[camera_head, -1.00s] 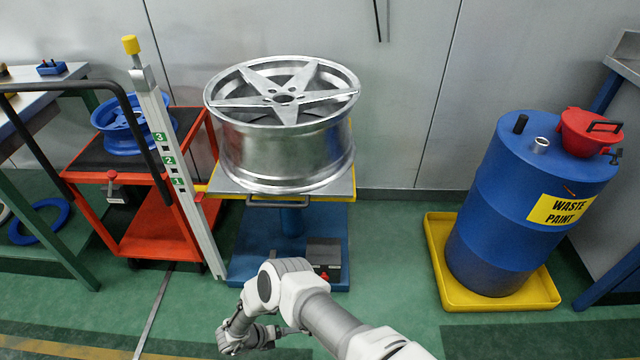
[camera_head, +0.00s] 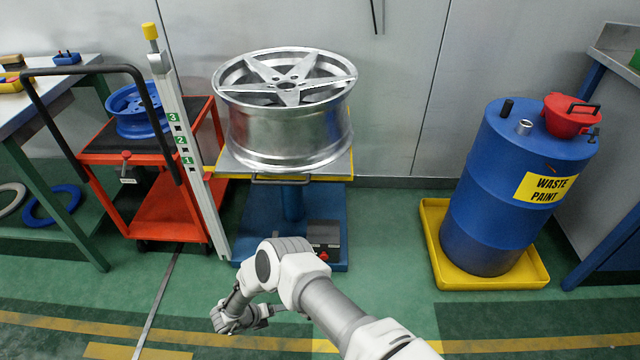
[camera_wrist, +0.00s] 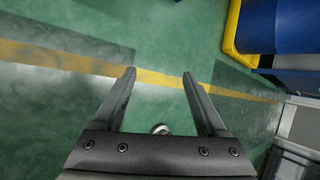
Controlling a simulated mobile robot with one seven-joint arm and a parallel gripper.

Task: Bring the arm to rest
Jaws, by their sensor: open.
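My arm reaches in from the bottom of the head view and bends at a white elbow. The forearm and wrist fold down to the left over the green floor. My gripper shows in the wrist view (camera_wrist: 159,75), with its two dark fingers apart and nothing between them. Beyond the fingers are the green floor and a yellow floor line. In the head view the fingers are too small and turned away to make out clearly.
A silver five-spoke wheel (camera_head: 288,128) rests on a blue lift table (camera_head: 240,235). Left of it stand a numbered post (camera_head: 190,140) and a red cart (camera_head: 160,210) with a blue wheel (camera_head: 135,112). A blue waste drum (camera_head: 490,220) stands in a yellow tray (camera_head: 460,275) at right. Floor between is clear.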

